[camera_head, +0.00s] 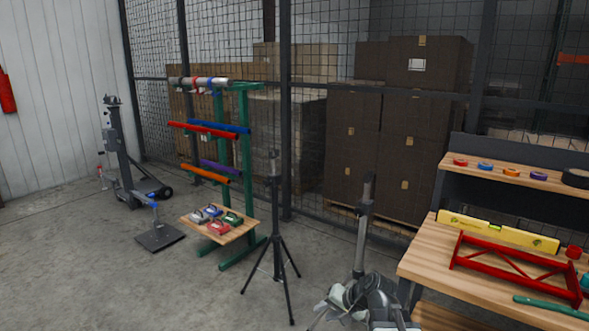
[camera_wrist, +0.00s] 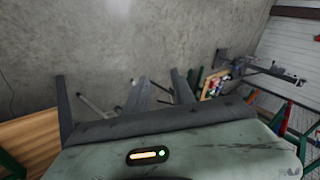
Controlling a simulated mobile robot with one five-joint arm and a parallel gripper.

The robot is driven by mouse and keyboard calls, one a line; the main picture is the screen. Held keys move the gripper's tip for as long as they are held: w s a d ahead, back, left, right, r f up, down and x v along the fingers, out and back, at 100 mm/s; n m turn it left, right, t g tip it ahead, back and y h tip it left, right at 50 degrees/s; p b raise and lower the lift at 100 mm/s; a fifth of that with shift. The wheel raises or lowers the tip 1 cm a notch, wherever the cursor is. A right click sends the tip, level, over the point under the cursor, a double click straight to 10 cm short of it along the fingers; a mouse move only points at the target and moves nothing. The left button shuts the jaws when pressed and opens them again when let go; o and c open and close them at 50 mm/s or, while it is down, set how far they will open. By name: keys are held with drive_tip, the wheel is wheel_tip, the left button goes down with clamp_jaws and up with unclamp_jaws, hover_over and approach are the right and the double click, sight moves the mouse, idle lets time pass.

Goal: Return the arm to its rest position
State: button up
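My arm shows at the bottom of the head view, right of centre, as a folded cluster of grey and black links. In the head view I cannot make out its fingers clearly. A grey-green housing with an orange light fills the bottom of the wrist view.
A wooden workbench (camera_head: 425,252) with a red frame (camera_head: 512,262) and yellow level (camera_head: 495,231) stands close on the right. A black tripod (camera_head: 274,232) stands left of my arm. A green rack (camera_head: 246,150) holds coloured tubes. Stacked boxes (camera_head: 405,120) stand behind mesh. Floor is clear front left.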

drive_tip(key=s+d+f+n+g+h, duration=0.45)
drive_tip(key=s+d+h, duration=0.2)
drive_tip(key=s, duration=0.45)
wheel_tip(320, 180, up, 18)
drive_tip(key=p, duration=1.8)
drive_tip(key=shift+s+d+g+y+p, duration=0.3)
drive_tip(key=shift+s+g+y, duration=0.05)
drive_tip(key=shift+f+m, duration=0.15)
drive_tip(key=shift+m, duration=0.1)
